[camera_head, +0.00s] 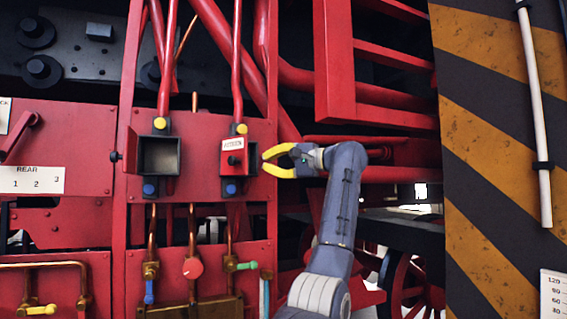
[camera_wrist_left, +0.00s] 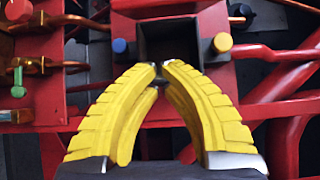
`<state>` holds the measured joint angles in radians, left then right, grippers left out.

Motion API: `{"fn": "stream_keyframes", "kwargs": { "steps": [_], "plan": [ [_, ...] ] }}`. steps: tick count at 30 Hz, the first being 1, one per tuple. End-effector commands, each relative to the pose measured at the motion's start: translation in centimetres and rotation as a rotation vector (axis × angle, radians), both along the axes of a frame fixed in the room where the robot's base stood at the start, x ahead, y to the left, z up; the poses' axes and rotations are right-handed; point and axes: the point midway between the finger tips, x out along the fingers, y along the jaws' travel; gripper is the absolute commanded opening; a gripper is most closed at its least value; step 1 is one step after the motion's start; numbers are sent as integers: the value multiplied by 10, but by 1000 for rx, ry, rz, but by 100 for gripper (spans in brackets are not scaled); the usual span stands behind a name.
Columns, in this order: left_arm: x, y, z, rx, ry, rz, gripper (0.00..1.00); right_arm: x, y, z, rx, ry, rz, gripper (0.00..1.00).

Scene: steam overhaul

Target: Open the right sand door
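In the left wrist view, turned sideways, the dark box (camera_wrist_left: 170,38) lies just beyond the fingertips. My left gripper (camera_head: 265,161) has yellow fingers with a narrow gap between the tips. It is empty, just right of the box; contact is unclear. My right gripper is out of view.
A second black box (camera_head: 160,157) stands open at the left, its red door swung left. Copper pipes and valves (camera_head: 191,267) run below. Red beams and pipes (camera_head: 390,95) fill the upper right, and a striped pillar (camera_head: 490,120) stands at the far right.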

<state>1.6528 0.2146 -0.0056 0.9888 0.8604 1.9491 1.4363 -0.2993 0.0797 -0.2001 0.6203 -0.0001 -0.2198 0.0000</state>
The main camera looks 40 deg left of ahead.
Motion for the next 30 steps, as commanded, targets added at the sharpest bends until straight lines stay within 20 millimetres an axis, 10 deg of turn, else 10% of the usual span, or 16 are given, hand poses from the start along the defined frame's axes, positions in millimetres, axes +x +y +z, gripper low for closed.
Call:
{"fn": "stream_keyframes", "kwargs": {
  "steps": [30],
  "plan": [
    [-45, 14, 0, -1, 0, -1, 0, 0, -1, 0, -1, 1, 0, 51]
  ]
}}
